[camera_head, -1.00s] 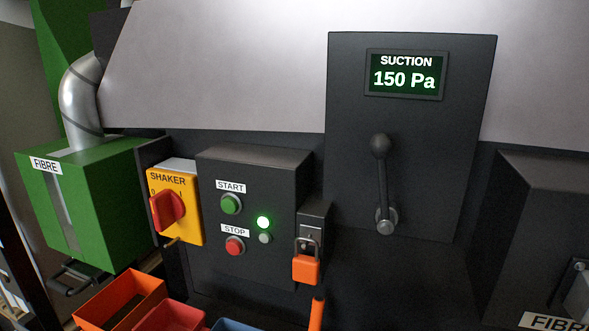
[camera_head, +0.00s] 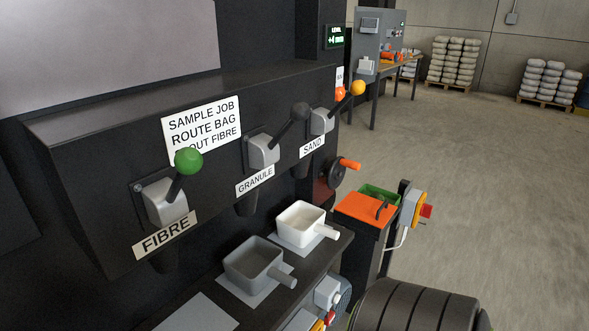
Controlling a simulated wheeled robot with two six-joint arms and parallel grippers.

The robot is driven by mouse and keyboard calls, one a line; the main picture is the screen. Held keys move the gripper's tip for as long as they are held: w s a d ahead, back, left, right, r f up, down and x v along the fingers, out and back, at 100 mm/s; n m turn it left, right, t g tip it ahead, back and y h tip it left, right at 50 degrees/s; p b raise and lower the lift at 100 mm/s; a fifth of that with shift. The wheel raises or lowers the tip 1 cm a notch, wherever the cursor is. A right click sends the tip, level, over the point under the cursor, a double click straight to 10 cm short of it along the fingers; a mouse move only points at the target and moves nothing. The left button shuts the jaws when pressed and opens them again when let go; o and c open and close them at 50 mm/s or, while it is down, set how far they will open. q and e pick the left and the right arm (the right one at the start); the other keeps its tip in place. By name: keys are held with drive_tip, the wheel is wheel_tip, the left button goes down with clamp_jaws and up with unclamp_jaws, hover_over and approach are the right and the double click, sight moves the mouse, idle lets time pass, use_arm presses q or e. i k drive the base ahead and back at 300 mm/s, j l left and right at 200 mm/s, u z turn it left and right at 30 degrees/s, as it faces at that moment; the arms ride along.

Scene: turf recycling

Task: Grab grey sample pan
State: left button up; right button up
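The grey sample pan (camera_head: 252,264) sits upright on a light square pad on the dark shelf (camera_head: 325,254), below the spout marked GRANULE. Its short handle points to the lower right. A white sample pan (camera_head: 301,222) stands on its own pad behind it to the right, under the SAND lever. An empty light grey pad (camera_head: 197,314) lies to the left, below the FIBRE lever. Neither of my grippers shows in the head view.
Levers with green (camera_head: 188,161), black (camera_head: 300,112) and orange (camera_head: 358,88) knobs stick out above the shelf. An orange-topped stand (camera_head: 366,208) and a dark ribbed roller (camera_head: 416,306) are at the right. Open concrete floor (camera_head: 470,190) lies beyond.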

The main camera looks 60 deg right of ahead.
sight(256, 261)
drive_tip(key=z, duration=1.5)
